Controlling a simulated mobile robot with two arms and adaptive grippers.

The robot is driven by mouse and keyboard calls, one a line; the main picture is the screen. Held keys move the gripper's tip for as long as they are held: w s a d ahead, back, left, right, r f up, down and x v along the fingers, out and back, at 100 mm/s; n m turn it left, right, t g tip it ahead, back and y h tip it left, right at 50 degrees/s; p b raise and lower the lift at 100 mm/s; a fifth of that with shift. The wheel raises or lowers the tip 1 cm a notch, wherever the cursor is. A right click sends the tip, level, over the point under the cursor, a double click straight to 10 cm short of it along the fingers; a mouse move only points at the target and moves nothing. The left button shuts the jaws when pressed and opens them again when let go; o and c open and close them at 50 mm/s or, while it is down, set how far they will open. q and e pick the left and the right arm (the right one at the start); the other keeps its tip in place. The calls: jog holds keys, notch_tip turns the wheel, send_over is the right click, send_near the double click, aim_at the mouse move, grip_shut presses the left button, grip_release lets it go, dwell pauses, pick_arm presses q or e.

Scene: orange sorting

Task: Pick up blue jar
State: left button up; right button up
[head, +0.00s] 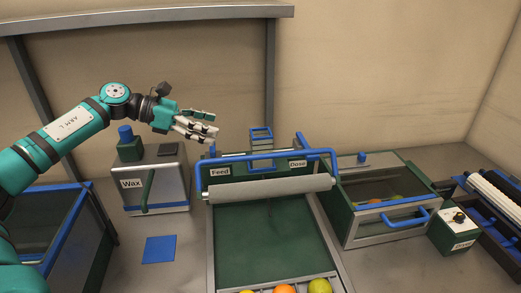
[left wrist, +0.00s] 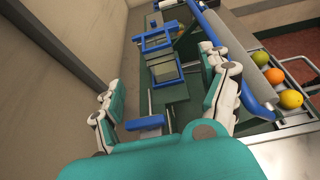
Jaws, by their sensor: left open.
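A small blue cylinder (head: 125,133) stands on a green block on top of the Wax box (head: 160,180) in the head view. It may be the blue jar; I see no other clear jar. My left gripper (head: 213,123) is in the air to the right of the blue cylinder, above the back of the Feed station, pointing right. Its fingers are open and empty. In the left wrist view the spread fingers (left wrist: 160,90) have blue-framed fixtures (left wrist: 155,42) beyond them, and no clear jar shows there. My right gripper is not in view.
The Feed and Dose station (head: 265,168) has a blue rail and roller over a green belt, with fruit (head: 285,289) at its front. A blue square (head: 160,249) lies on the counter. A glass-fronted box (head: 385,210) stands right, a bin (head: 60,235) left.

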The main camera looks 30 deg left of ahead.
aim_at(251, 133)
pick_arm(q)
jog(key=p+x, duration=0.3)
jog(key=x, duration=0.6)
jog(key=p+x, duration=0.2)
jog(key=x, duration=0.1)
jog(key=p+x, duration=0.1)
jog(key=shift+w+d+r, duration=0.2)
jog(key=shift+w+d, duration=0.05)
jog(key=shift+w, duration=0.25)
jog(key=shift+w+d+f, duration=0.2)
jog(key=shift+d+f, duration=0.05)
jog(key=shift+f, duration=0.05)
jog(key=shift+s, duration=0.1)
jog(key=shift+c, duration=0.3)
jog(key=shift+c, duration=1)
jog(key=c, duration=1.2)
